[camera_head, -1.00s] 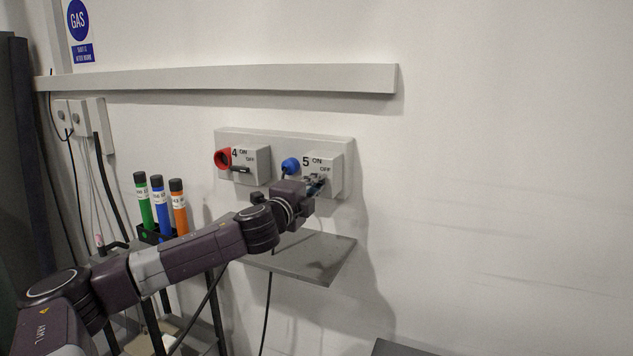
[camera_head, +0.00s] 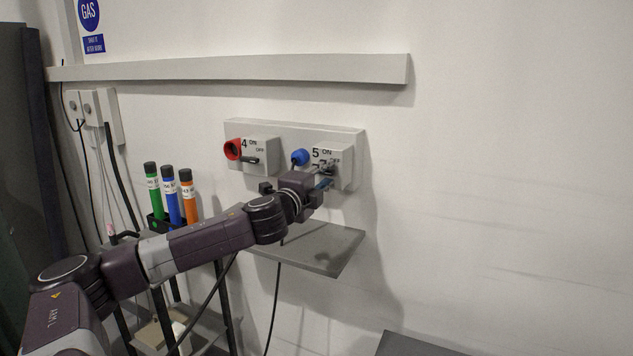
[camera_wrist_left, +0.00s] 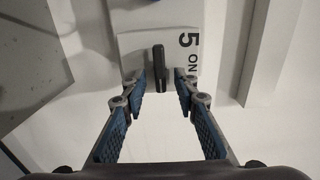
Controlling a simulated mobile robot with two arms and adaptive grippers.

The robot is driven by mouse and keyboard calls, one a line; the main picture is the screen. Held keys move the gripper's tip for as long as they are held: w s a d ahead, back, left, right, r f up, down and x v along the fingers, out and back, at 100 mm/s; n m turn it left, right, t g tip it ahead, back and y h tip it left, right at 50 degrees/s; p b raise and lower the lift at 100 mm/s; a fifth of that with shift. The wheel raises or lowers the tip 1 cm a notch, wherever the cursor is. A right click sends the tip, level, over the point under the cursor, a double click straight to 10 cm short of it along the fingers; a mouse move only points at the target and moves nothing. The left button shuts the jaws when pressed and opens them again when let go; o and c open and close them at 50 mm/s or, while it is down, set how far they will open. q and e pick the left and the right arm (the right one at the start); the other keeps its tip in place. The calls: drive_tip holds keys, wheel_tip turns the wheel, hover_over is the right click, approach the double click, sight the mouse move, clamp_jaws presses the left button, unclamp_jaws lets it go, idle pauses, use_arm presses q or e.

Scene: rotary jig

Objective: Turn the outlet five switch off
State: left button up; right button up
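Outlet five (camera_head: 345,175) is a light grey box on the wall plate, marked "5 ON", with a blue round socket cover (camera_head: 299,157) at its left. Its dark switch lever shows in the left wrist view (camera_wrist_left: 159,66), lying level along the reading direction of the label. My left gripper (camera_head: 326,177) is at the front of this box and partly covers the lever and lower marking. In the left wrist view its two blue-padded fingers (camera_wrist_left: 160,86) are spread, with the lever's near end between the tips and a gap on both sides. My right gripper is not in view.
Outlet four (camera_head: 262,148), with a red socket (camera_head: 232,149) and its own lever, sits to the left on the same plate. A grey shelf (camera_head: 325,250) juts out below. Green, blue and orange tubes stand in a rack (camera_head: 155,223) further left. The wall at right is bare.

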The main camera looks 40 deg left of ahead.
use_arm(q)
drive_tip(key=shift+s, duration=0.6)
drive_tip(key=shift+s+d, duration=0.5)
drive_tip(key=shift+s, duration=0.25)
drive_tip(key=shift+s+d, duration=0.1)
drive_tip(key=shift+s, duration=0.55)
approach(326, 173)
drive_tip(key=v, duration=0.2)
drive_tip(key=shift+s+d, duration=0.1)
drive_tip(key=shift+s, duration=0.2)
